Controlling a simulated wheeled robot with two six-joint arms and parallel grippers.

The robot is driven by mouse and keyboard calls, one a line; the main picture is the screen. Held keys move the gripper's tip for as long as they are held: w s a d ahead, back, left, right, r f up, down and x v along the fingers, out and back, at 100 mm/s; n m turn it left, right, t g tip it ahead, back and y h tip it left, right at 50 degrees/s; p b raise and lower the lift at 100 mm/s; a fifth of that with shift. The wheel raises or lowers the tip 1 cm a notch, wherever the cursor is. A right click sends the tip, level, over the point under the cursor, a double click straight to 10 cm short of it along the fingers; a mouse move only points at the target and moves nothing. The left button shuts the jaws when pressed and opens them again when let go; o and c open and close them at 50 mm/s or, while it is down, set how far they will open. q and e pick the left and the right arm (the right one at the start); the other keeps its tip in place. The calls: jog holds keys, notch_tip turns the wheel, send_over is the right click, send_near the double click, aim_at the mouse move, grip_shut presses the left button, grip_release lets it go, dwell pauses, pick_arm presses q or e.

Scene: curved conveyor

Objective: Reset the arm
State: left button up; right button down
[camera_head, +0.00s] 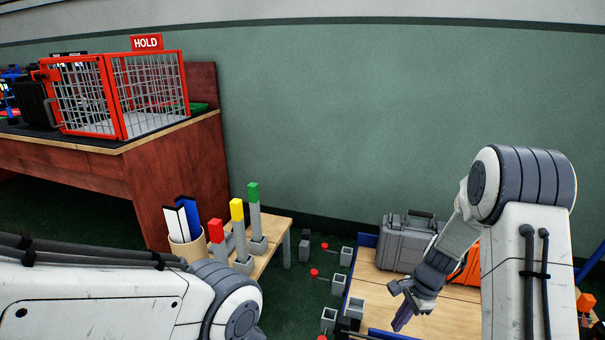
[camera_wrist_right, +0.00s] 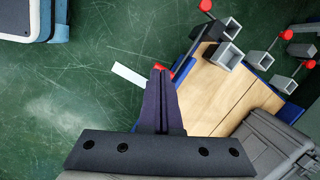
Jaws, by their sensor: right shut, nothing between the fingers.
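My right arm comes in from the right in the head view. Its gripper (camera_head: 403,318) points down at the front left part of a low wooden surface with blue edges (camera_head: 371,291). In the right wrist view the two dark fingers (camera_wrist_right: 160,100) of the right gripper lie together with nothing between them. My left arm crosses the lower left of the head view; its gripper is outside the picture.
A grey case (camera_head: 404,243) and an orange item (camera_head: 468,266) sit on the wooden surface. Grey square cups with red knobs (camera_head: 346,256) line its left side. Left are a small table (camera_head: 271,240) with coloured posts and a desk with a red HOLD cage (camera_head: 150,95).

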jog(key=s+a+r+n, duration=0.4)
jog(key=a+r+n, duration=0.35)
jog(key=a, duration=0.35)
jog(key=s+a+r+n+h, duration=0.1)
jog(key=s+a+r+n, duration=0.2)
jog(key=s+n, duration=0.3)
jog(key=s+a+r+n, duration=0.3)
jog(key=s+r+n, duration=0.15)
jog(key=s, duration=0.35)
jog(key=s+a+r+n+h, duration=0.1)
jog(key=s+a+r+n, duration=0.25)
jog(key=s+n, duration=0.3)
notch_tip(320, 180, up, 37)
jog(key=p, duration=3.8)
jog(key=shift+s+m, duration=0.4)
jog(key=shift+m, duration=0.05)
jog(key=shift+r, duration=0.1)
jog(key=shift+d, duration=0.1)
